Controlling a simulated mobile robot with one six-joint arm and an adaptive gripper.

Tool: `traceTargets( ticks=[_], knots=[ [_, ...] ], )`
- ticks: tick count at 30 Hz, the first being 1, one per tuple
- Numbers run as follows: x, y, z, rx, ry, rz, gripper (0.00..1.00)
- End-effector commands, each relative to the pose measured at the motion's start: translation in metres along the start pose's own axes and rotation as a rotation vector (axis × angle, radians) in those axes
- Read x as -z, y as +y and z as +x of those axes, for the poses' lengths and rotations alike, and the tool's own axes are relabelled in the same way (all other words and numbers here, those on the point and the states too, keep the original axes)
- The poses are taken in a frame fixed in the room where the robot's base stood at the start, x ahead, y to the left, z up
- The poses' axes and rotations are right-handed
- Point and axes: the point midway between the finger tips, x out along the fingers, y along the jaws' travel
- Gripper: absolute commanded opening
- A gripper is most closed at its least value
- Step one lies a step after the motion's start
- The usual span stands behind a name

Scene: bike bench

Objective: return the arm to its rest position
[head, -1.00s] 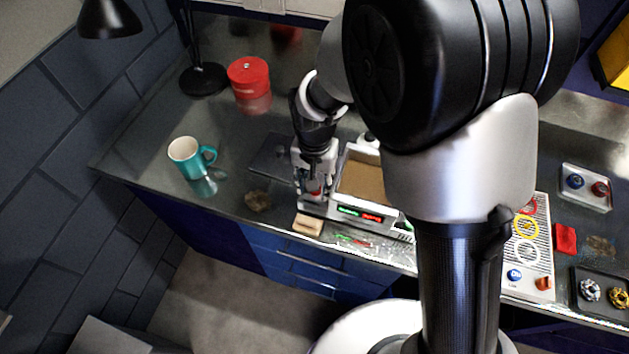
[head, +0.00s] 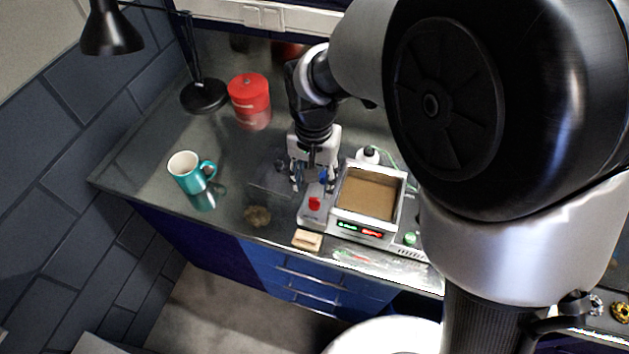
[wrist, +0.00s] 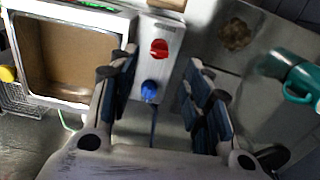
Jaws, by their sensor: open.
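My gripper (head: 313,178) is open over the grey control strip on the left side of the framed tray (head: 367,232). In the wrist view, my gripper (wrist: 158,92) has its two dark finger pads spread apart. A red knob (wrist: 160,48) and a blue knob (wrist: 149,91) on the strip show between the fingers, and nothing is held. The red knob (head: 314,204) also shows in the head view, in front of the gripper. My arm reaches in from the right and hides the right part of the bench.
A teal mug (head: 190,172) stands at the left, with a red canister (head: 250,100) and a black lamp (head: 204,96) behind it. A wooden block (head: 307,240) lies at the front edge. The bench between mug and tray is mostly clear.

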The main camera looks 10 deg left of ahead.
Motion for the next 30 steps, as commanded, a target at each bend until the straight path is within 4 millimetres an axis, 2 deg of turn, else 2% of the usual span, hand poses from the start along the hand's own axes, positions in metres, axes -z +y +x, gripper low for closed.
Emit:
traceTargets(
  ticks=[13, 17, 20, 23, 27, 30],
  knots=[
    [0.000, 0.000, 0.000, 0.001, 0.001, 0.000, 0.45],
    [0.002, 0.013, -0.014, 0.012, 0.017, 0.002, 0.45],
    [0.002, 0.040, -0.041, 0.032, 0.050, 0.002, 0.45],
    [-0.005, 0.078, -0.073, 0.053, 0.100, -0.003, 0.45],
    [-0.028, 0.134, -0.109, 0.068, 0.176, -0.012, 0.45],
    [-0.050, 0.169, -0.126, 0.068, 0.233, -0.020, 0.45]
  ],
)
